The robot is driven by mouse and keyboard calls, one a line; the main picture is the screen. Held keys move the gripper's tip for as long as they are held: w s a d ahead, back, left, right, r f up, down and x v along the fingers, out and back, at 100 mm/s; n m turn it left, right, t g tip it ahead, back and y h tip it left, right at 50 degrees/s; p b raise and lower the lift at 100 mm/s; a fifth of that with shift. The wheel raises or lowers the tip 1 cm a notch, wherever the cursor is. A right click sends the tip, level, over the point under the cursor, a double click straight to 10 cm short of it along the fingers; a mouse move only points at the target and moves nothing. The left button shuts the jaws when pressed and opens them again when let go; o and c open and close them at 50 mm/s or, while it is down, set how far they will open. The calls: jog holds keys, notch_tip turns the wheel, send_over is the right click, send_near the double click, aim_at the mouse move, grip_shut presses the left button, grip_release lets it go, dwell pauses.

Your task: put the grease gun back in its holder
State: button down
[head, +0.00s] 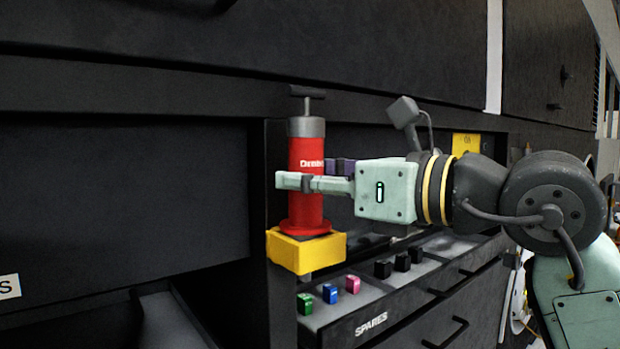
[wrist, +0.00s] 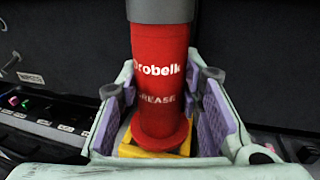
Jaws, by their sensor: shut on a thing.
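The grease gun (head: 306,211) is a red cylinder with a grey cap and a black T-handle on top. It stands upright in the head view, its flanged foot at the top of the yellow holder (head: 320,252). My gripper (head: 310,182) comes from the right and is shut on the middle of the red body. In the wrist view the grease gun (wrist: 160,85) stands between the purple finger pads, with the yellow holder (wrist: 128,150) below its foot. I cannot tell whether the foot is seated in the holder or just above it.
A shelf marked SPARES (head: 370,322) lies to the right of the holder, with green, blue, pink and black small blocks on it. Drawers with black handles (head: 452,333) are below. A dark panel (head: 120,200) fills the left. A yellow label (head: 466,144) is behind my wrist.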

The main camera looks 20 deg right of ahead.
jog(key=c, duration=1.1)
grip_release()
jog(key=shift+o, duration=0.2)
jog(key=v, duration=1.2)
